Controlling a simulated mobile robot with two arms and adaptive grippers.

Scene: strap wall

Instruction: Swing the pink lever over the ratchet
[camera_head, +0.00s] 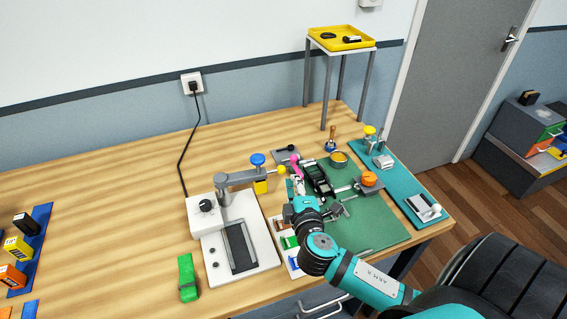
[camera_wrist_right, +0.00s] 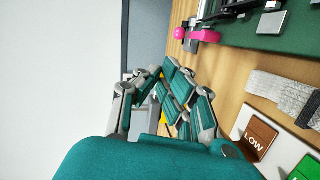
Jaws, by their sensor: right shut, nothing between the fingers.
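The pink lever (camera_head: 295,162) stands at the back left edge of the green mat (camera_head: 372,228), beside the black ratchet (camera_head: 318,181). In the right wrist view the pink lever (camera_wrist_right: 204,36) with its round pink knob is at the top, beyond my fingers and apart from them. My right gripper (camera_head: 299,186) is in front of the lever, partly hidden by its own arm. In the wrist view my right gripper (camera_wrist_right: 172,80) is shut and empty. My left gripper is not in view.
A grey press (camera_head: 226,208) with a blue-knobbed arm stands just left of my right gripper. A grey woven strap (camera_wrist_right: 284,90) and coloured label cards (camera_wrist_right: 262,136) lie near it. An orange-knobbed clamp (camera_head: 369,180) is to the right.

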